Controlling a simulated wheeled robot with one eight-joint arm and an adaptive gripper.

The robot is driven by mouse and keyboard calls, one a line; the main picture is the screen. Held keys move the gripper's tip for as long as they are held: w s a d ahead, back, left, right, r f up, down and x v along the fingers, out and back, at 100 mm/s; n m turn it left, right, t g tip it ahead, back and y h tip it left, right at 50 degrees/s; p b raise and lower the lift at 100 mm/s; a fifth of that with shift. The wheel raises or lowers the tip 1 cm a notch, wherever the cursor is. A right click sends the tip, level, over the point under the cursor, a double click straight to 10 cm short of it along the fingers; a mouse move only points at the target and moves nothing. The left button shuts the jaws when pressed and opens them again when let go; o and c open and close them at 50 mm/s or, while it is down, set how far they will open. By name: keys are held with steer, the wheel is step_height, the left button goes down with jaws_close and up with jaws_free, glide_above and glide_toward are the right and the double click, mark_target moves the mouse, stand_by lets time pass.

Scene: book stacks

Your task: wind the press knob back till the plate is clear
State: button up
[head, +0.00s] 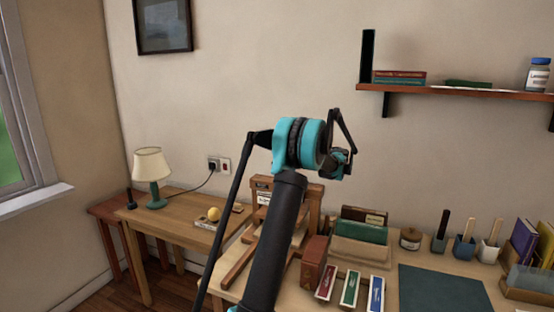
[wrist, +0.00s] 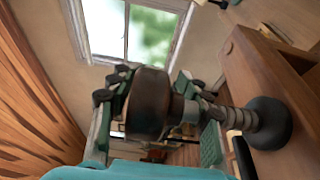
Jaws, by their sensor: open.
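The press knob (wrist: 146,104) is a dark brown, rounded cylinder in the wrist view. A threaded metal screw (wrist: 228,116) runs from it to a dark round collar (wrist: 268,122) on the wooden press (wrist: 238,70). My gripper (wrist: 148,84) is open, with a green-padded finger on either side of the knob. I cannot tell whether either finger touches it. In the head view the wooden press (head: 314,195) stands on the desk, partly behind my arm. The knob is not visible there, and I cannot make out the plate in either view.
A brown block (head: 313,262), a box of green and brown books (head: 361,236) and several coloured boxes stand right of the press. A dark mat (head: 441,289) lies farther right. A lamp (head: 152,170) stands on the side table at left. A shelf (head: 460,92) hangs above.

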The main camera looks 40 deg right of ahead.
steer(key=v, duration=0.7)
steer(key=shift+s+d, duration=0.2)
steer(key=shift+d, duration=0.05)
stand_by(0.5)
